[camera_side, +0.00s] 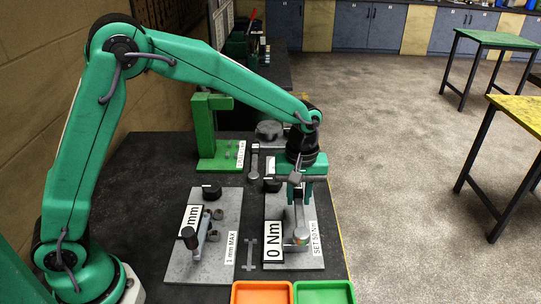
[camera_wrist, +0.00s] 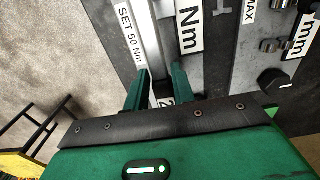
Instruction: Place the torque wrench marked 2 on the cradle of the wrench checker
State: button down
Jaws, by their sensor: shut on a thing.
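My gripper (camera_side: 298,180) is over the wrench checker (camera_side: 275,205) at the right of the bench. It is shut on a torque wrench, and a tag reading 2 (camera_wrist: 166,101) shows between the fingers (camera_wrist: 160,88) in the wrist view. The wrench's silver shaft (camera_side: 298,222) runs from the jaws along the checker plate toward the front. The checker carries a 0 Nm display (camera_side: 273,241) and a SET 50 Nm label (camera_side: 316,243). The cradle is largely hidden by the gripper and wrench. I cannot tell whether the wrench touches it.
A second plate (camera_side: 228,207) with a mm display and a 1 mm MAX label lies to the left. A green stand (camera_side: 205,140) is behind. A small grey part (camera_side: 249,253) lies between the plates. Orange (camera_side: 262,292) and green (camera_side: 324,292) trays are at the front.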

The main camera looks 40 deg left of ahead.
send_over(292, 208)
notch_tip(292, 208, down, 5)
jog(key=shift+r, duration=0.2)
jog(key=shift+f, duration=2)
jog(key=shift+f, duration=0.1)
jog(key=c, duration=1.2)
grip_release()
jog(key=shift+o, duration=0.2)
notch_tip(292, 208, up, 12)
